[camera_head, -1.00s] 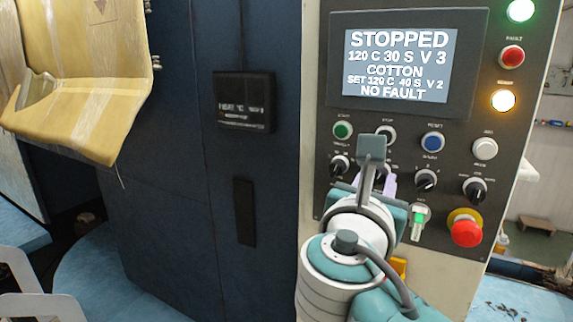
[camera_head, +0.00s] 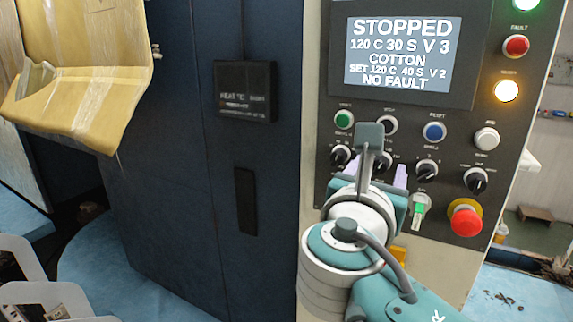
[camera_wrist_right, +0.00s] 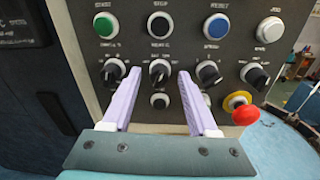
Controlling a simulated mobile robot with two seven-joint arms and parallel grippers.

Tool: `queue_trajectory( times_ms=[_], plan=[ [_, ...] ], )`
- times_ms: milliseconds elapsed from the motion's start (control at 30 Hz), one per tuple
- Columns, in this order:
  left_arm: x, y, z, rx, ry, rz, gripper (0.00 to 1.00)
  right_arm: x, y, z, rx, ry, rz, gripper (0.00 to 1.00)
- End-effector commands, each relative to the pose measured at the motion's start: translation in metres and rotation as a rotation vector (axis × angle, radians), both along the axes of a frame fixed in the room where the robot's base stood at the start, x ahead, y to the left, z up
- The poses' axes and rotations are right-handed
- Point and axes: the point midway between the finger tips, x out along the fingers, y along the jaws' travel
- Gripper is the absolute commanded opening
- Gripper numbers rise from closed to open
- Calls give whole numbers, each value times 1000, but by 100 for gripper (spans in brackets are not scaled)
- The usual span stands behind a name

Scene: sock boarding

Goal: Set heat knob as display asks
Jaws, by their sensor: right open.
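The display (camera_head: 402,54) reads STOPPED, 120 C 30 S V 3, COTTON, SET 120 C 40 S V 2, NO FAULT. Below it runs a row of black pointer knobs: a leftmost knob (camera_head: 341,155), a second knob (camera_wrist_right: 159,71), a third knob (camera_head: 427,168) and a rightmost knob (camera_head: 476,180). Their labels are too small to tell which is heat. My right gripper (camera_wrist_right: 159,74) is open, its lilac fingers spread on either side of the second knob, with gaps showing. In the head view my wrist partly hides that knob. My left gripper is not in view.
Above the knobs are green (camera_head: 344,119), black, blue (camera_head: 434,131) and white (camera_head: 487,138) buttons. A dark blue cabinet (camera_head: 180,200) stands left of the panel.

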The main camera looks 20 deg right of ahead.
Motion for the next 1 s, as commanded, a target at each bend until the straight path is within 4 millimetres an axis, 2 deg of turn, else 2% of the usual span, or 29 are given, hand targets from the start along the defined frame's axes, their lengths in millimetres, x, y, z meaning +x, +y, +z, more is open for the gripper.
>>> queue_trajectory(
  times_ms=[267,500,700,1000],
  plan=[
    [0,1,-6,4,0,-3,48,-9,11,-2,2,-1,3,59],
    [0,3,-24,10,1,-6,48,-42,46,-3,5,-1,3,59],
    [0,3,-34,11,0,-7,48,-63,67,0,2,1,1,59],
    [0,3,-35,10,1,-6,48,-68,73,4,0,0,0,59]
  ],
)
